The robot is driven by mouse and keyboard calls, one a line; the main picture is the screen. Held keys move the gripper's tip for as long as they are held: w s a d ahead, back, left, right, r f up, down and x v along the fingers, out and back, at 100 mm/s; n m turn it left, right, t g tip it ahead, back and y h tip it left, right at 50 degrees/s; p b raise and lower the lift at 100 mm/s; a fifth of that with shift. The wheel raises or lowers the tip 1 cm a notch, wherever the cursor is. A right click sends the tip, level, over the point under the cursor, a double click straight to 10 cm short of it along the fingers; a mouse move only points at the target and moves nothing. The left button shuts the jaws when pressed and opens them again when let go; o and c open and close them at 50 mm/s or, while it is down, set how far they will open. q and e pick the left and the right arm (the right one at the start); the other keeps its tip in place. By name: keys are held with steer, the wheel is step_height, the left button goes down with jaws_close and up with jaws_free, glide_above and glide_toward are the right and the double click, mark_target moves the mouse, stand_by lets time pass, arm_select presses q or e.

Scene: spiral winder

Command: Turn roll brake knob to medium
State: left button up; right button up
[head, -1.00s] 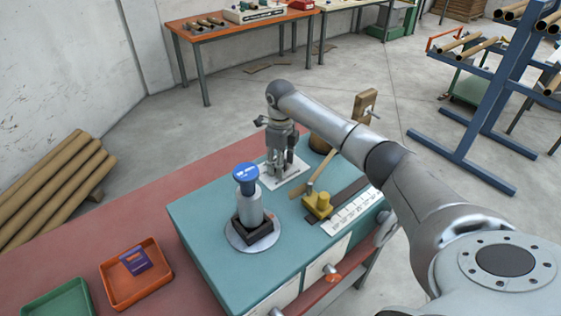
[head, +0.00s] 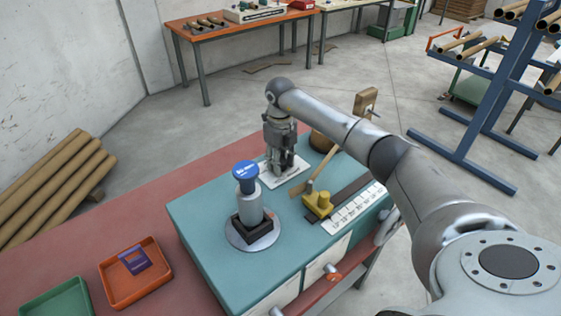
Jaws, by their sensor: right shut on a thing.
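My right gripper (head: 281,166) points straight down over a white label plate (head: 298,176) on the teal machine top (head: 205,225). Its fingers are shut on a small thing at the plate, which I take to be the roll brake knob. The fingers hide the knob, so its setting cannot be read. My left gripper is not in view.
A blue-capped grey spindle (head: 248,190) stands on a round plate in front of the gripper. A yellow block (head: 318,205), a wooden lever (head: 321,172) and a white scale (head: 355,208) lie to the right. An orange tray (head: 135,293) sits at lower left.

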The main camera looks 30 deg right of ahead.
steer(key=m, duration=0.5)
steer(key=shift+m, duration=2.5)
steer(key=shift+a, duration=0.1)
steer(key=o, duration=1)
steer(key=shift+o, duration=0.2)
step_height(320, 180, up, 12)
steer(key=shift+f, duration=0.1)
